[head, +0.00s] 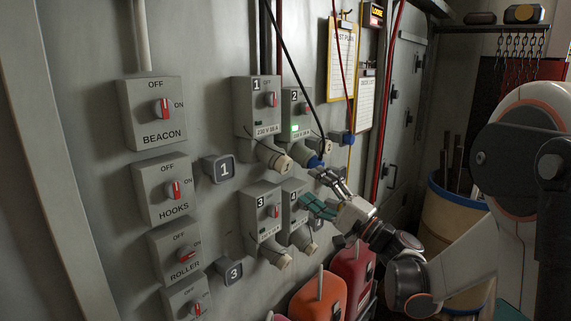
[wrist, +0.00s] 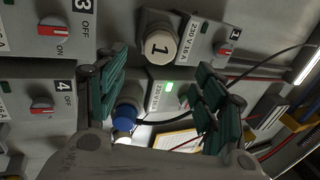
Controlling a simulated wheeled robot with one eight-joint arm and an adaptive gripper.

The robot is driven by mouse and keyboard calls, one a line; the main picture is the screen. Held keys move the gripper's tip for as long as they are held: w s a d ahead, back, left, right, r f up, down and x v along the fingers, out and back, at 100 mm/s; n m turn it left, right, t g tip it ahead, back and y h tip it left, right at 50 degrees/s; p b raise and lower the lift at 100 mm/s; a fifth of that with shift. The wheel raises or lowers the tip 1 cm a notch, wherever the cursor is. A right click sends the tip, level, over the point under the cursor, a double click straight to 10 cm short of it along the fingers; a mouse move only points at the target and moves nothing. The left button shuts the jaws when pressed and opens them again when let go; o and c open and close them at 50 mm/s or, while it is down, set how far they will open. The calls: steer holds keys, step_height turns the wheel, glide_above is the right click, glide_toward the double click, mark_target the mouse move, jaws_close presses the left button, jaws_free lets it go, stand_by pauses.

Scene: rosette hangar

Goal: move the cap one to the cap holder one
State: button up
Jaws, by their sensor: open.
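Cap one (head: 276,158) is a round, cream-coloured cap on the socket below the grey box marked 1 (head: 256,98). The wrist view shows this cap, with a dark 1 on its face (wrist: 159,47), beyond my fingertips. Cap holder one (head: 218,169) is a dark grey square mount with a pale 1 on the wall, left of the cap; it looks empty. My gripper (head: 311,188) is open and empty, with green-padded fingers, to the right of and below the cap. In the wrist view my gripper (wrist: 163,66) has its fingers spread, with the cap between and beyond the tips.
A blue plug (wrist: 125,115) with a black cable (wrist: 185,122) sits at socket box two, close to my fingers. Socket boxes three (head: 262,210) and four (head: 294,205) are below. Red and orange canisters (head: 318,297) stand low near the wall. A barrel (head: 450,215) is at right.

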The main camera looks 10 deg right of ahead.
mark_target(287, 167)
steer(key=shift+w+a+r, duration=0.1)
steer(key=shift+p+x, duration=1.1)
steer(key=shift+x, duration=3.25)
steer(key=shift+b, duration=0.35)
steer(key=c, duration=1.5)
steer(key=shift+b+v, duration=1)
steer(key=shift+v, duration=2)
steer(key=shift+r, duration=0.1)
